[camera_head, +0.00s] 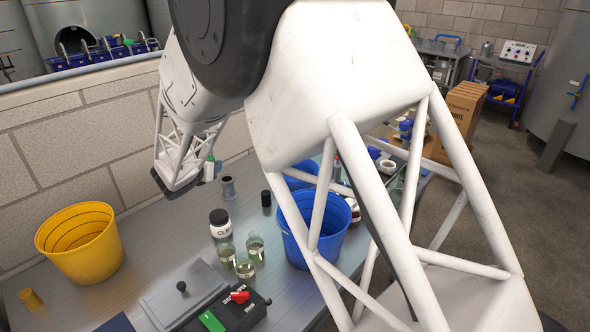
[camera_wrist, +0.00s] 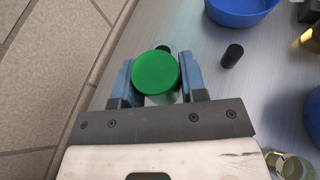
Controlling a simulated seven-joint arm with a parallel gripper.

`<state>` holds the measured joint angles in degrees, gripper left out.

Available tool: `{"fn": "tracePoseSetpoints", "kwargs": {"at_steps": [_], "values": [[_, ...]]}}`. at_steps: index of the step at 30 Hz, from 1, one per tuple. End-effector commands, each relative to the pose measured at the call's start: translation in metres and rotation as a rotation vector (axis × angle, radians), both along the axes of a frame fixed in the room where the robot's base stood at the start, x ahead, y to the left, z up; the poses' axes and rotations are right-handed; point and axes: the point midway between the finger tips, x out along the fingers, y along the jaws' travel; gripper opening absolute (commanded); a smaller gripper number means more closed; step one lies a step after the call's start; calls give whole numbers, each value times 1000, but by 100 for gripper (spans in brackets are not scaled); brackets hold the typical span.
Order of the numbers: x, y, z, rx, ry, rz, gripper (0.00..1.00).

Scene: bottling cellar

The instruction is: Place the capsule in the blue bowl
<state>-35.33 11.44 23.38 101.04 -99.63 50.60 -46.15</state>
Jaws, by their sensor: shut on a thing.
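My gripper (camera_wrist: 157,82) is shut on a green-capped bottle (camera_wrist: 156,72), with one blue-grey finger on each side of it. The green cap hides most of the bottle from above. In the head view the bottle (camera_head: 209,171) shows beside my arm, and the fingers are not clear there. A small black cylinder, which looks like the capsule (camera_head: 266,199), stands on the bench; it also shows in the wrist view (camera_wrist: 232,55), apart from the fingers to their right. The blue bowl (camera_head: 299,178) is behind the blue bucket, partly hidden by my arm; the wrist view shows it (camera_wrist: 241,17) at top right.
A white jar (camera_head: 220,224), several glass jars (camera_head: 245,266) and a blue bucket (camera_head: 296,243) stand nearer. A yellow bucket (camera_head: 82,248) is at left. A brick wall (camera_head: 70,150) edges the bench.

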Motion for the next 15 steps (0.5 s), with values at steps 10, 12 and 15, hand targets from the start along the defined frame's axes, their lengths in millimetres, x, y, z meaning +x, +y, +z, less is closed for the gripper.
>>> {"fn": "tracePoseSetpoints", "kwargs": {"at_steps": [10,12,15], "values": [[52,-81,-3,-2,2,-15,33],[61,-98,-4,-2,2,-18,33],[74,-122,-5,-3,5,-22,33]]}}
